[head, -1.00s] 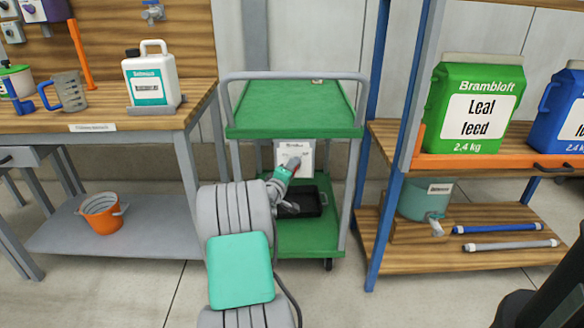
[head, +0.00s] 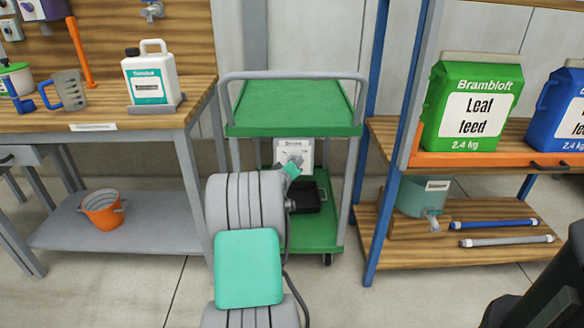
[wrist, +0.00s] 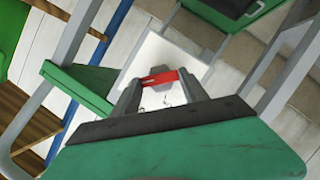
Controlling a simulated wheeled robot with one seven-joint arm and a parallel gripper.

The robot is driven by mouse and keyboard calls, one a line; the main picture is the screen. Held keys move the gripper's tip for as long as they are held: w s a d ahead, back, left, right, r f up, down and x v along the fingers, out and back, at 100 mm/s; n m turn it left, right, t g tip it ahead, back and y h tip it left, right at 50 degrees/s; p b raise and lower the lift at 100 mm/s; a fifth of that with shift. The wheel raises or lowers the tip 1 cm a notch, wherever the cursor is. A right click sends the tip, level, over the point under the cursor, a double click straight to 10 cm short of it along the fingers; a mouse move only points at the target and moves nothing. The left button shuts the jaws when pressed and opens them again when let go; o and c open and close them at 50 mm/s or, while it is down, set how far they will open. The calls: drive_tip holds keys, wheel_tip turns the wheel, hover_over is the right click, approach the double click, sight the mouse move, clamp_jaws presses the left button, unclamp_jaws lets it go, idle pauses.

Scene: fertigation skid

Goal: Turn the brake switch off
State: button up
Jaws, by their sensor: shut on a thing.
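The brake switch's white plate (head: 304,150) hangs below the top deck of the green cart (head: 240,128), with small unreadable print on it. It also shows in the wrist view as a pale panel (wrist: 152,56). A red switch lever (wrist: 158,77) lies across between the two fingertips. My gripper (wrist: 160,84) is shut on this red lever, right in front of the plate. In the head view my gripper (head: 293,163) covers the plate's lower part, and the lever is hidden there.
A workbench (head: 195,105) with a white jug (head: 150,72) stands left. A blue-posted shelf (head: 380,160) with a green feed bag (head: 473,100) stands right.

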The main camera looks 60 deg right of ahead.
drive_tip(key=shift+w, duration=0.1)
drive_tip(key=o, duration=1.4)
drive_tip(key=shift+c, duration=0.2)
drive_tip(key=p+v, duration=0.1)
drive_tip(key=v, duration=0.6)
drive_tip(key=shift+a+p, duration=0.4)
drive_tip(key=shift+r, duration=0.1)
